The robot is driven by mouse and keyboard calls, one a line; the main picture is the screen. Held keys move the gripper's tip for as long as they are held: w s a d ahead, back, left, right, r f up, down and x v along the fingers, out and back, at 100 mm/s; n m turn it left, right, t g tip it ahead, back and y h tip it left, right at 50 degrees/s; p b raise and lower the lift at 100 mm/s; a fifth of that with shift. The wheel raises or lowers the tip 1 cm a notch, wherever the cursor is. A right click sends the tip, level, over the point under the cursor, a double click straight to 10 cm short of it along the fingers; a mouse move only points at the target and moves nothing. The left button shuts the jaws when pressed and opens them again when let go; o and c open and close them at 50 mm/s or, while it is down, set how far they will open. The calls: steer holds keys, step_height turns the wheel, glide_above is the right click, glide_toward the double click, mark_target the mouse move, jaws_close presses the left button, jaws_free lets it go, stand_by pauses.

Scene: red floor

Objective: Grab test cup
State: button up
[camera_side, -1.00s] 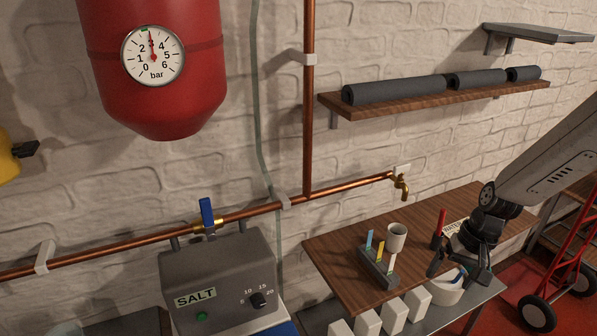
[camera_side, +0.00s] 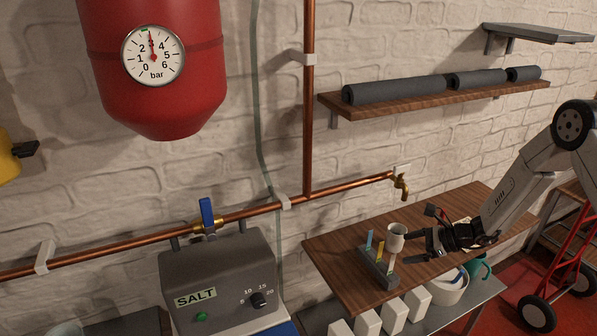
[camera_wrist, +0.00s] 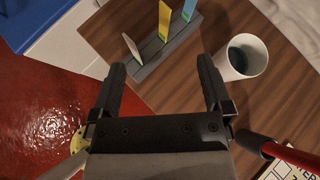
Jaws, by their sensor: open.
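The test cup (camera_side: 396,237), small and white, stands upright on the wooden table (camera_side: 335,255) behind a grey strip holder. In the wrist view the cup (camera_wrist: 243,62) is at the upper right, with something dark bluish inside it. My gripper (camera_side: 408,247) is open and empty, just to the right of the cup in the side view. In the wrist view my gripper (camera_wrist: 162,70) has its fingers spread, and the cup is outside them, beyond the right fingertip. I cannot tell whether that finger touches the cup.
The grey holder (camera_side: 377,272) with white, yellow and blue strips stands close to the cup. A brass tap (camera_side: 402,187) is on the wall above. A red stick-like object (camera_wrist: 290,155) and a printed card (camera_wrist: 302,165) are near my gripper. The table's left part is clear.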

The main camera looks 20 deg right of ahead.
mark_target(397, 237)
steer(key=w+d+f+m+t+h, duration=0.1)
steer(key=d+m, duration=0.1)
steer(key=w+d+f+m+t, duration=0.1)
steer(key=d+f+m+t, duration=0.1)
steer(key=d, duration=0.1)
steer(key=w+d+f+m+t+h, duration=0.1)
steer(key=d+m, duration=0.1)
steer(key=d, duration=0.1)
steer(key=shift+w+f+t+h, duration=0.2)
steer(key=shift+w+t+h, duration=0.05)
steer(key=shift+t+h, duration=0.05)
steer(key=shift+w+a, duration=0.1)
steer(key=shift+x, duration=1.2)
steer(key=shift+w+a+f, duration=0.1)
steer(key=shift+x, duration=2.45)
steer(key=shift+w, duration=0.1)
steer(key=c, duration=1.3)
steer(key=shift+o, duration=0.2)
